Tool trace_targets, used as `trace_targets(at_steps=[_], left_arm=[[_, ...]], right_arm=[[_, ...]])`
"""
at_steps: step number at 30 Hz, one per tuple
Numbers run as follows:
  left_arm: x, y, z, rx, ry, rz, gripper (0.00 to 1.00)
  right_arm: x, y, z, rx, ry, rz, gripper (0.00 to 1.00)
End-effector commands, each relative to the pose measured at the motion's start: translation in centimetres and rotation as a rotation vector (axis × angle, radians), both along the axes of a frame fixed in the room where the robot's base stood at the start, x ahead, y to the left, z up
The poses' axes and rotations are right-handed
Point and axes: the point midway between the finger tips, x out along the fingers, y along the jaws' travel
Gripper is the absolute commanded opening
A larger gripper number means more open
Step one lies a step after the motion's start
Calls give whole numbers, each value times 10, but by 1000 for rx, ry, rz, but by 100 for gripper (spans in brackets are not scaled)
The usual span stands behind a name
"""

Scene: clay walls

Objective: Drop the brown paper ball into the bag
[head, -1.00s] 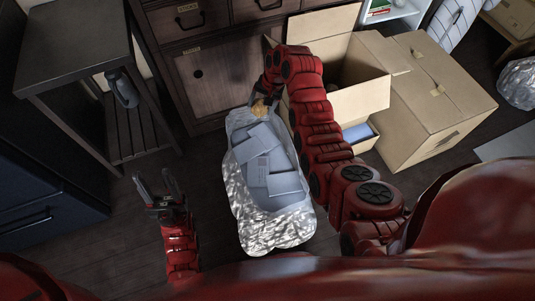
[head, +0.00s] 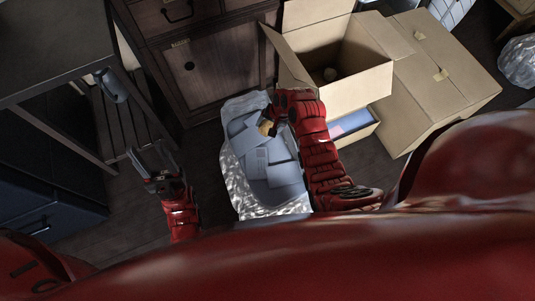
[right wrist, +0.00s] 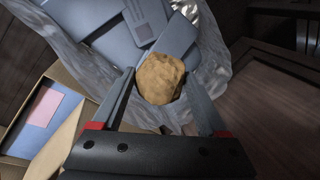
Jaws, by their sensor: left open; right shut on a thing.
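The brown paper ball (head: 265,127) is a small crumpled lump. My right gripper (head: 268,124) is shut on it and holds it over the upper part of the bag. In the right wrist view the ball (right wrist: 160,78) sits between the two fingertips, with the bag's contents behind it. The bag (head: 236,192) is a silvery, crinkled plastic bag, open at the top and filled with several flat blue-grey packets. It also shows in the right wrist view (right wrist: 88,72). My left gripper (head: 150,165) is open and empty, left of the bag. My right arm hides part of the bag's right side.
An open cardboard box (head: 358,90) with a round brownish thing inside stands right of the bag, a closed box (head: 440,85) beside it. A wooden cabinet (head: 205,65) is behind the bag. A dark table (head: 50,45) stands at left.

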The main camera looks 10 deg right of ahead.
Motion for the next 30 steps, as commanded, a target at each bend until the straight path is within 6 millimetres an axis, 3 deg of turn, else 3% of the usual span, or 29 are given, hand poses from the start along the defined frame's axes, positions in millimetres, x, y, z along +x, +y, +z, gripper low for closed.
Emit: trace_targets(at_steps=[1, 6, 15, 16, 19, 26, 30], left_arm=[[-1, 0, -12, 9, -7, 1, 50], [-4, 0, -21, 33, -25, 3, 50], [-5, 1, -20, 38, -30, 4, 50], [-5, 1, -20, 38, -30, 4, 50], [-5, 1, -20, 38, -30, 4, 50], [-5, 1, -20, 38, -29, 4, 50], [-5, 1, -16, 34, -27, 3, 50]], right_arm=[[0, 0, -13, 0, 0, 0, 25], [1, 0, -28, -1, -2, 0, 25], [1, 0, -28, -1, -1, 1, 25], [1, 0, -28, -1, -1, 1, 81], [1, 0, -28, -1, -1, 1, 99], [0, 0, -27, -1, -1, 1, 100], [-1, -2, -18, -1, -1, 0, 100]])
